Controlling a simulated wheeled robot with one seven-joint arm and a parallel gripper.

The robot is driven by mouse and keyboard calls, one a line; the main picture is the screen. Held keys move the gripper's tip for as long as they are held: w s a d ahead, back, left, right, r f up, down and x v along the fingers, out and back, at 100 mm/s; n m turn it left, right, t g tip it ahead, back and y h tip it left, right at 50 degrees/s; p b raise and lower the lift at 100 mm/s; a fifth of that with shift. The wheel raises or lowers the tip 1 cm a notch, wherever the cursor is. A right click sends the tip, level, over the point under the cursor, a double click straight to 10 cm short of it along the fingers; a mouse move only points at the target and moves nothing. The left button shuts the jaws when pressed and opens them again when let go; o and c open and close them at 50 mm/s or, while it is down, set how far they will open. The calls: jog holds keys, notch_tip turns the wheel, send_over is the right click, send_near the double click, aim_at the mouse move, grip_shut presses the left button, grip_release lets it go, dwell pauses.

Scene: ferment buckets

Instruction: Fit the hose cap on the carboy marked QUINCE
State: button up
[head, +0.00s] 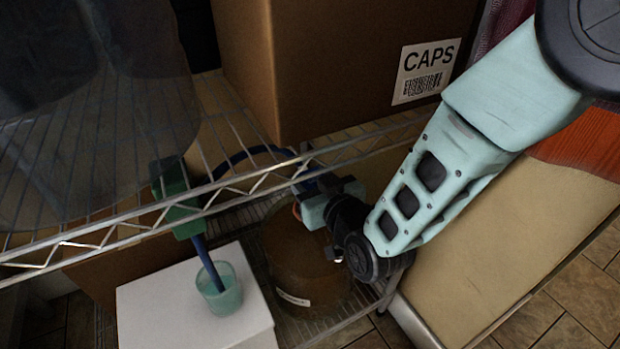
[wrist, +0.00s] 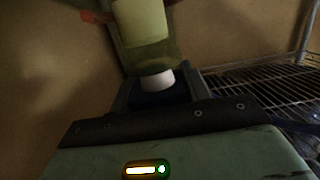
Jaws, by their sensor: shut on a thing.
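In the head view, a brown carboy (head: 290,255) stands on the lower rack. A small pale label (head: 292,298) is on its side, too small to read. My gripper (head: 318,205) is at the carboy's top, beneath the upper wire shelf. A blue hose (head: 238,157) arcs from near my gripper toward a green clamp on the left. In the wrist view, my gripper (wrist: 157,92) is shut on a dark blue piece, likely the hose cap (wrist: 155,98), with a white part (wrist: 157,80) above it. Whether the cap touches the carboy's mouth is hidden.
The wire shelf edge (head: 150,222) crosses close to my gripper. A CAPS box (head: 330,60) stands on that shelf. A green clamp (head: 176,200) and a teal cup (head: 219,290) on a white box (head: 150,300) are left. A translucent yellowish piece (wrist: 140,22) shows in the wrist view.

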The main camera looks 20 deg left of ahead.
jog(key=shift+f+b, duration=0.8)
jog(key=shift+f, duration=0.1)
dwell(1.9)
dwell(0.4)
jog(key=o, duration=1.1)
jog(key=shift+c, duration=0.2)
jog(key=shift+s, duration=0.1)
jog(key=p+v, duration=0.4)
jog(key=v, duration=1.3)
jog(key=shift+p, duration=0.4)
jog(key=shift+s+d, duration=0.1)
jog(key=shift+s, duration=0.1)
